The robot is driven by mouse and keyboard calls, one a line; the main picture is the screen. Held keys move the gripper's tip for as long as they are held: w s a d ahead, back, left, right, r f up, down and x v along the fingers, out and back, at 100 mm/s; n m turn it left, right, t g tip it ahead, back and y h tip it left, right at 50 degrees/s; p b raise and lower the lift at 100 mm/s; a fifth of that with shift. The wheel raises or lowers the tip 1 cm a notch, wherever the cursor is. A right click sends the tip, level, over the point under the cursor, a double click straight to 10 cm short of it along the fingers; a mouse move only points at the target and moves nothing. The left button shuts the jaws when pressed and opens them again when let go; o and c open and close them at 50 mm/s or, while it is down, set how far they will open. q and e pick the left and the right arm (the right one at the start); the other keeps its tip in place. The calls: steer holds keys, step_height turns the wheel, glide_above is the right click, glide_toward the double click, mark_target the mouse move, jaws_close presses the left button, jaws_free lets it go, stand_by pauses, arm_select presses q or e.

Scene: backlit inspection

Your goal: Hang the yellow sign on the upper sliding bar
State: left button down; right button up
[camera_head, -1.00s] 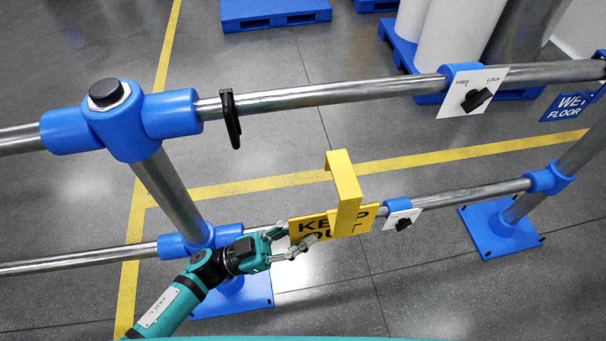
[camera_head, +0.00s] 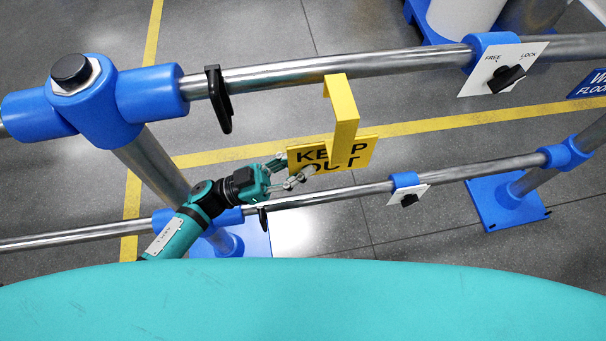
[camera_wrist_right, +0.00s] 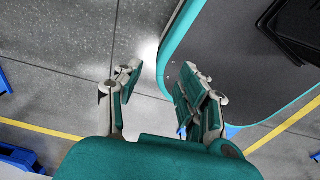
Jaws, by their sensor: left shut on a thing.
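The yellow KEEP OUT sign (camera_head: 363,153) has a bent hook strip (camera_head: 343,106) rising from its face. My left gripper (camera_head: 283,172) is shut on the sign's left edge and holds it upright, above the lower bar in the head view. The upper sliding bar (camera_head: 290,75) is a steel pipe; the hook's top shows just at its lower edge. I cannot tell whether they touch; the sign does not hang on the bar. In the right wrist view, my right gripper (camera_wrist_right: 160,82) has its fingers apart with nothing between them.
A black clip (camera_head: 218,100) sits on the upper bar left of the sign. A FREE/LOCK plate with a black knob (camera_head: 503,70) is at its right. The lower bar (camera_head: 330,193) carries a smaller knob plate (camera_head: 409,196). A blue post joint (camera_head: 95,95) stands left.

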arm_select(q)
steer(key=shift+w+f, duration=0.1)
steer(key=shift+w, duration=0.4)
steer(key=shift+w+a+b, duration=0.2)
steer(key=shift+w+b, duration=0.3)
steer(key=shift+w, duration=0.15)
steer(key=w+a+f+b, duration=0.2)
steer(key=w+f+b, duration=0.1)
steer(key=w+b, duration=0.6)
steer(key=shift+w+f, duration=0.25)
steer(key=shift+w, duration=0.4)
arm_select(e)
step_height(320, 180, down, 10)
steer(key=w, duration=0.1)
steer(key=shift+w+f, duration=0.15)
steer(key=shift+w, duration=0.25)
arm_select(q)
steer(key=c, duration=1.4)
jaws_free()
arm_select(e)
steer(key=shift+d, duration=0.1)
